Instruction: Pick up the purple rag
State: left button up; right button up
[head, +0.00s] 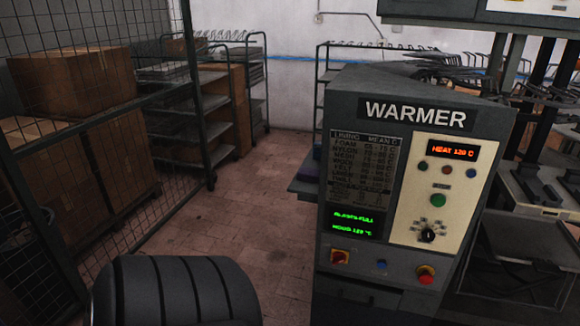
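I cannot make out a purple rag for certain. A small dark bluish-purple patch (309,171) shows at the left side of the warmer, on a ledge that sticks out there. It is too dark and too small to tell what it is, and the warmer hides part of that spot. Neither of my grippers is in view.
A grey warmer cabinet (340,277) with lit displays and knobs stands close at right. A wire mesh fence (60,200) with cardboard boxes (75,80) behind it is at left. Shelf racks (205,105) stand further back. The tiled floor (240,215) between is clear.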

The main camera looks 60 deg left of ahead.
aim_at(304, 173)
jog(key=u, duration=1.8)
